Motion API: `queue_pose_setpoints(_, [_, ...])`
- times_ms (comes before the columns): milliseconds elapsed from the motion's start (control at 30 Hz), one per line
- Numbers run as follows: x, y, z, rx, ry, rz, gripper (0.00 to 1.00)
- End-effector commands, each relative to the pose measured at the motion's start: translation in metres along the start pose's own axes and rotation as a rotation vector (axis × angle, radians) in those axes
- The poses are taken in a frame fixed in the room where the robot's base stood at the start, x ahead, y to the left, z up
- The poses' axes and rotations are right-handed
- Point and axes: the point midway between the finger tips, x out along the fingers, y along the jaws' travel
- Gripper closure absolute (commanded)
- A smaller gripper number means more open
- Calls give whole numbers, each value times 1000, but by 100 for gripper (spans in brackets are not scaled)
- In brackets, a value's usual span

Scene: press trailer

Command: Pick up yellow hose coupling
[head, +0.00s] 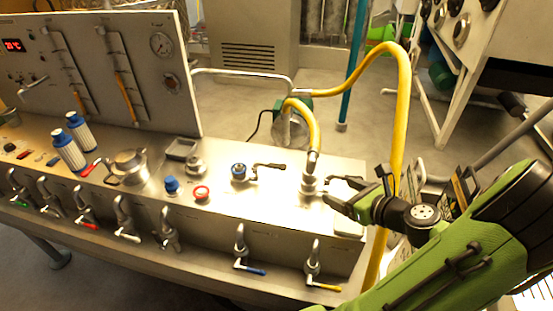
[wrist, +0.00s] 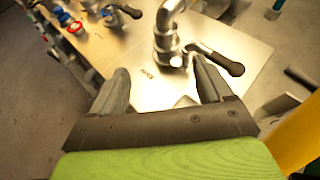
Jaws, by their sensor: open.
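The yellow hose (head: 312,125) curves down to a silver metal coupling (head: 312,163) at the right end of the steel bench top. The coupling stands upright on a round fitting. In the wrist view the silver coupling (wrist: 165,40) is just ahead of the fingertips, with a dark-handled lever (wrist: 228,64) beside it. My gripper (head: 338,193) is just right of the fitting, close to the bench top. Its two fingers (wrist: 160,72) are spread apart with nothing between them. I cannot tell from these views whether a fingertip touches the fitting.
A black-handled valve (head: 240,172) and red and blue knobs stand left of the coupling. A tall gauge panel (head: 100,75) rises at the back left. The yellow hose (head: 403,110) loops down behind my gripper. Taps with coloured levers line the front (head: 242,250).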

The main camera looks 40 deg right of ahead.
Motion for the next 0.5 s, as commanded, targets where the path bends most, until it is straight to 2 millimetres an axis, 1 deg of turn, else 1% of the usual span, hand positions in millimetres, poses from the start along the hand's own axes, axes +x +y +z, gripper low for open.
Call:
queue_pose_setpoints(33, [-6,-8,-1,50,-24,-29,21])
queue_pose_setpoints(67, [-7,-10,-1,67,-33,-36,21])
queue_pose_setpoints(167, [4,-12,-1,81,-41,-39,21])
queue_pose_setpoints(400, [65,-13,-1,75,-38,-34,21])
queue_pose_setpoints(500, [85,-14,0,75,-37,-36,21])
